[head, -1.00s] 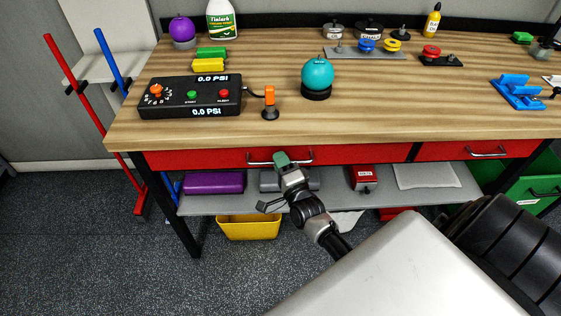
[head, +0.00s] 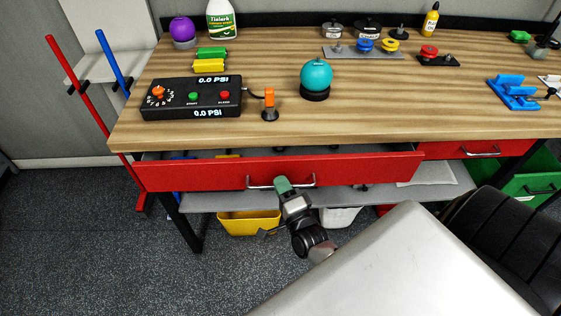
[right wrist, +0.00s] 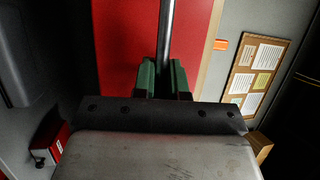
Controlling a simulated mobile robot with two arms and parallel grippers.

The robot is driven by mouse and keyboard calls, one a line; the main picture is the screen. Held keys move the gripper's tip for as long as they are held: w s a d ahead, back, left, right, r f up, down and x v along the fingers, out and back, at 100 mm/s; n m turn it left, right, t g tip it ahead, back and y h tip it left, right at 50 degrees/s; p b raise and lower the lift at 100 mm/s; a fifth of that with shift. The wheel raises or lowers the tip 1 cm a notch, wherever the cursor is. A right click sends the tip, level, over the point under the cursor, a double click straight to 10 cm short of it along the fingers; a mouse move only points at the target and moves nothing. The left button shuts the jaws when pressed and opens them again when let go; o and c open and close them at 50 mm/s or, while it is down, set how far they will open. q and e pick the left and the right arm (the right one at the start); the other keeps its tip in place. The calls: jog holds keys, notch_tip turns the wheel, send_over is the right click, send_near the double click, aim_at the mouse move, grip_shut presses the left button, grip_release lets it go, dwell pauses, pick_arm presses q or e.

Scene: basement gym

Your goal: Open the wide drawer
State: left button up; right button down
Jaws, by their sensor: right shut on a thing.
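The wide drawer (head: 350,171) has a red front and a silver bar handle (head: 262,186). In the head view it stands partly out from under the wooden worktop (head: 400,110), with a dark gap showing its inside. My right gripper (head: 283,184) is at the middle of the handle, its green fingertips shut around the bar. In the right wrist view the handle bar (right wrist: 167,40) runs between the green fingers (right wrist: 164,78), against the red drawer front (right wrist: 125,45). My left gripper is not in view.
A narrower red drawer (head: 478,149) at the right is shut. A yellow bin (head: 248,224) is on the floor below the grey shelf. A red pole (head: 85,100) and a blue pole stand at the left. A green bin (head: 535,190) is at the right. Floor at front left is clear.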

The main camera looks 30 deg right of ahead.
jog(key=s+a+p, duration=0.1)
jog(key=s+a, duration=0.4)
jog(key=s, duration=0.4)
jog(key=s+a+p, duration=0.1)
jog(key=s+a, duration=0.5)
jog(key=s, duration=0.3)
jog(key=shift+s+a+p, duration=0.25)
jog(key=shift+s+p, duration=0.1)
jog(key=c, duration=1.4)
grip_release()
jog(key=shift+c, duration=0.2)
jog(key=b+v, duration=0.2)
jog(key=v, duration=0.8)
jog(key=shift+s, duration=0.4)
jog(key=shift+f, duration=0.1)
